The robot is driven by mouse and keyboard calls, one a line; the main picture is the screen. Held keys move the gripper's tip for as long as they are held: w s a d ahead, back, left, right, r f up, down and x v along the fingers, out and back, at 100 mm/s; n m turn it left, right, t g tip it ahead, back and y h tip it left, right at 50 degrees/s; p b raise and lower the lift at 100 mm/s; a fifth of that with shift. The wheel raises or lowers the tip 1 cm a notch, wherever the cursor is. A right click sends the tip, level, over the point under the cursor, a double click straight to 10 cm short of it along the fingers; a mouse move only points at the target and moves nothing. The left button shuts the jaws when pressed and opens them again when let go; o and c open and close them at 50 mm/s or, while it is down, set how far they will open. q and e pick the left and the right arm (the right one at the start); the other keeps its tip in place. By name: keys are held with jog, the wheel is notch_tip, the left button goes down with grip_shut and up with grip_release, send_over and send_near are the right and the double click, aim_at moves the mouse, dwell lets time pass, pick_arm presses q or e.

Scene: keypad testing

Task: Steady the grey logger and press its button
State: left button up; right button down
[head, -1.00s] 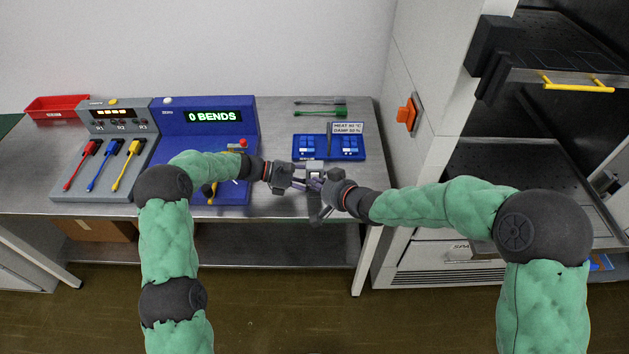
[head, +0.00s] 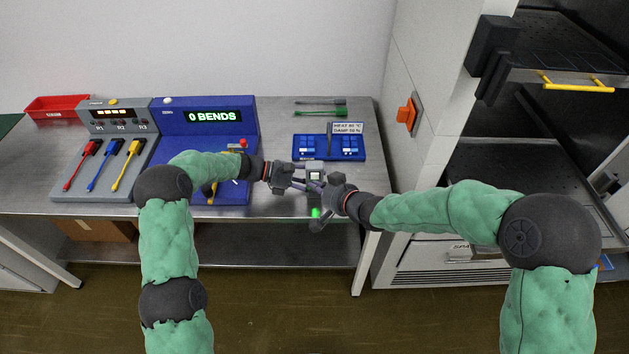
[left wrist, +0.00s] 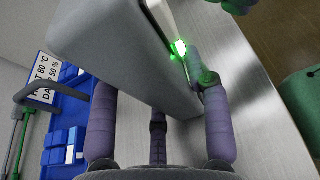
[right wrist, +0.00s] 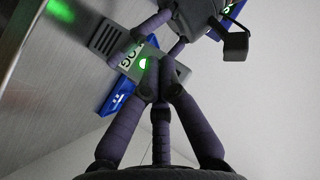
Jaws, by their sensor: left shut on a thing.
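The grey logger (head: 315,177) is upright at the table's front, between my two grippers. In the left wrist view its grey body (left wrist: 150,60) lies between my left fingers, and a green light glows by its pale face. My left gripper (head: 299,181) is shut on it from the left. My right gripper (head: 327,192) is at its right front side. In the right wrist view its fingertips (right wrist: 153,80) are drawn together in front of the logger's face (right wrist: 108,38), beside a lit green light (right wrist: 143,64). The fingertips hide the button; I cannot tell if they touch it.
A blue panel with a display sign (head: 347,128) lies just behind the logger. A blue "0 BENDS" console (head: 180,125) and a grey console (head: 88,118) stand left. A tall cabinet (head: 425,75) stands right.

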jog(key=s, duration=0.5)
jog(key=shift+s, duration=0.3)
pick_arm(q)
jog(key=o, duration=1.3)
jog(key=v, duration=1.2)
